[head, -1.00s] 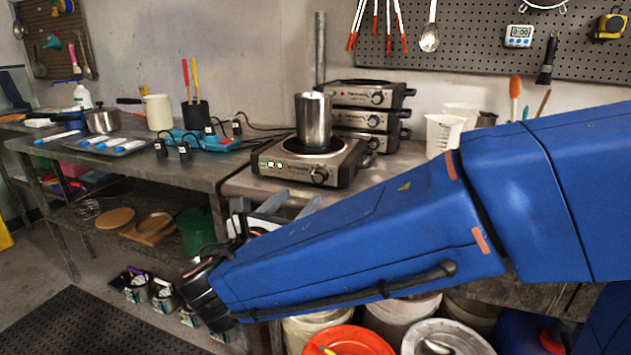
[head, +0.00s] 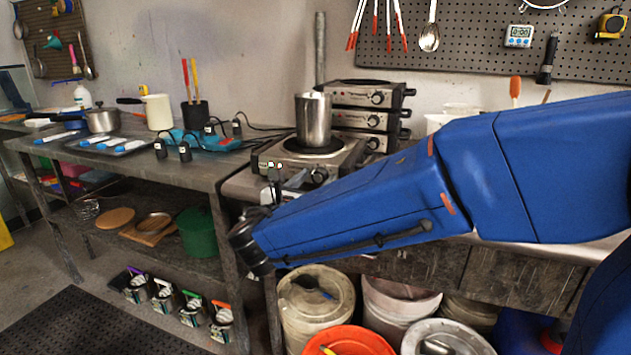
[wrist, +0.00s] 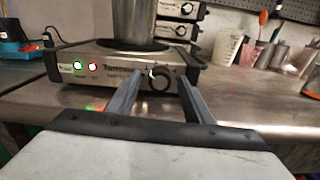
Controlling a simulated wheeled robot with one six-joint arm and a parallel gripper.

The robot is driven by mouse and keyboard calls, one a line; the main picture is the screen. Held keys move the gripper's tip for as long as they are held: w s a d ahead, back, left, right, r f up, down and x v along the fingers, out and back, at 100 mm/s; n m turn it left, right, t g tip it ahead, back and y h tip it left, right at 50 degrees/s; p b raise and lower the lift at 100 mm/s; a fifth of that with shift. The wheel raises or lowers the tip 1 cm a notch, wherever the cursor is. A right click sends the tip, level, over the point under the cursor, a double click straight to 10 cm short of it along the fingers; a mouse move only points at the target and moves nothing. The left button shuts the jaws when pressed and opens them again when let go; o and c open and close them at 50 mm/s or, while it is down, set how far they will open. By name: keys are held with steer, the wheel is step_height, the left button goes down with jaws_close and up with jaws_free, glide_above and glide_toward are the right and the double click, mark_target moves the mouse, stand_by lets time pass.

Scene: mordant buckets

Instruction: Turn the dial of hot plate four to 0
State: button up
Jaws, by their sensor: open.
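A silver-and-black hot plate (head: 345,160) stands at the front edge of the bench with a metal pot (head: 313,120) on its burner. Its black dial (head: 319,174) is on the front face. In the wrist view the dial (wrist: 160,78) appears between my two fingers, with a pale mark near its top; its numbers are too small to read. A green and a red light glow left of it. My gripper (head: 287,180) is open and empty in front of the hot plate. In the wrist view my gripper (wrist: 161,82) points at the dial; contact cannot be told.
More hot plates (head: 372,97) are stacked behind, each with a dial. A beaker (wrist: 227,47) stands to the right. Cables and a blue tray (head: 205,140) lie on the left bench. Buckets (head: 316,300) stand below. The bench right of the hot plate is clear near its edge.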

steer(key=c, duration=1)
steer(key=shift+c, duration=0.2)
steer(key=shift+n, duration=0.3)
steer(key=n, duration=0.3)
steer(key=shift+n, duration=1.7)
steer(key=o, duration=1)
